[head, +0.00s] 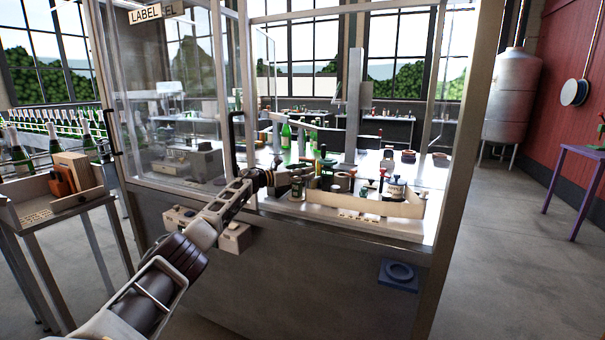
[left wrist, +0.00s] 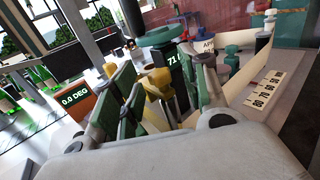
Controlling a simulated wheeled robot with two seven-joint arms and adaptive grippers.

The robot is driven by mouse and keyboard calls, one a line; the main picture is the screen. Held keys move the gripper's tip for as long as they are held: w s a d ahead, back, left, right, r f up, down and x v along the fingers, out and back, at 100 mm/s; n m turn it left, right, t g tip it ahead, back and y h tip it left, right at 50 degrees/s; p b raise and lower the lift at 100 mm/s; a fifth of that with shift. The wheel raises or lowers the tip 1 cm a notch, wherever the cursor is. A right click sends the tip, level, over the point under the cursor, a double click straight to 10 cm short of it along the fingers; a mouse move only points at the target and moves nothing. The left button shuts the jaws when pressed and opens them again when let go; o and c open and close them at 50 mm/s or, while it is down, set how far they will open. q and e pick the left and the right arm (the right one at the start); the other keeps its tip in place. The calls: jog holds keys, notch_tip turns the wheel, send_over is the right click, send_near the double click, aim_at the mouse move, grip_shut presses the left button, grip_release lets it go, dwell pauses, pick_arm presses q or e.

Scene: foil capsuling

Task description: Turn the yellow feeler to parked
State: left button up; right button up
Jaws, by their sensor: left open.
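The yellow feeler (left wrist: 158,88) shows in the left wrist view as a yellow upright part with a rounded top, between the finger pads of my left gripper (left wrist: 166,98). The pads stand apart on both sides of it; I cannot tell whether either touches it. Its lower part is hidden behind the gripper. In the head view my left gripper (head: 298,178) reaches through the machine's open front to the left end of the instrument tray (head: 390,208). The feeler is too small to make out there. My right gripper is not in view.
A dark green handwheel (left wrist: 160,37) tops a post with a number display just behind the feeler. An orange "0.0 DEG" display (left wrist: 75,98) is at left and a numbered scale (left wrist: 265,90) at right. Green bottles (head: 286,134) stand behind. The machine's front post (head: 468,150) borders the opening.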

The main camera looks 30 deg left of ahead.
pick_arm(q)
jog(key=shift+s+a, duration=0.15)
jog(key=v, duration=1.1)
jog(key=shift+s, duration=0.25)
dwell(0.5)
jog(key=shift+s+a, duration=0.1)
dwell(0.7)
